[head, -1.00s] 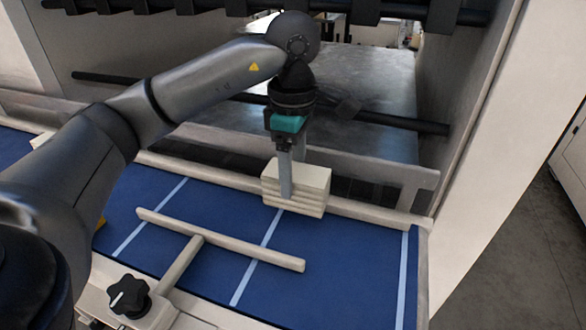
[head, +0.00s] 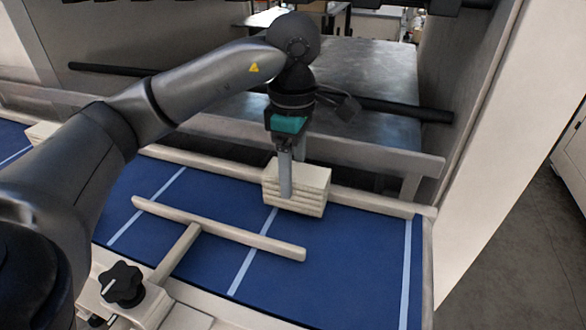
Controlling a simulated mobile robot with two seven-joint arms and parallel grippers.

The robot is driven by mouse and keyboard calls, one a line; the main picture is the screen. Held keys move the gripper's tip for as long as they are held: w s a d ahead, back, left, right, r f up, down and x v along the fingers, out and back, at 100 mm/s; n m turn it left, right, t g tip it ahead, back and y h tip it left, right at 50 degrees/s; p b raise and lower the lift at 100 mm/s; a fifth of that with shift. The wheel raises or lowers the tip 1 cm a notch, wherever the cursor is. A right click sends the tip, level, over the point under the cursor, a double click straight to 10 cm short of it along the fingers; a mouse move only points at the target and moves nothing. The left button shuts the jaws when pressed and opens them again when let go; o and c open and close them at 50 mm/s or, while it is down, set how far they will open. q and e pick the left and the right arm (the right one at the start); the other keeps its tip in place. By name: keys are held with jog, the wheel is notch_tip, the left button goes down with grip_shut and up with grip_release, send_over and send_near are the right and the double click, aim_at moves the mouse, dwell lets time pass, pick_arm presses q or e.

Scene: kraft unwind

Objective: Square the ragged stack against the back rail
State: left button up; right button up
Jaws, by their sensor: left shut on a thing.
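The cream stack (head: 308,189) of several flat layers stands on the blue surface (head: 330,248), close to the back rail (head: 365,202). From here I cannot tell whether it touches the rail. Its layers look nearly even on the front side. My left gripper (head: 286,180) points down from above and is shut on the stack, with one finger along its front face. The other finger is mostly hidden behind the stack. My right gripper is not in view.
A cream T-shaped bar (head: 222,228) lies across the blue surface in front of the stack, with a black knob (head: 123,285) at the front. A grey upper rail (head: 340,150) runs behind. The blue surface right of the stack is clear.

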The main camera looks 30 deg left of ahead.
pick_arm(q)
jog(key=shift+f, duration=0.35)
jog(key=shift+s+d+b, duration=0.2)
jog(key=shift+s+b, duration=0.15)
jog(key=shift+s, duration=0.45)
dwell(0.7)
jog(key=o, duration=1.5)
notch_tip(320, 180, up, 15)
jog(key=p, duration=0.5)
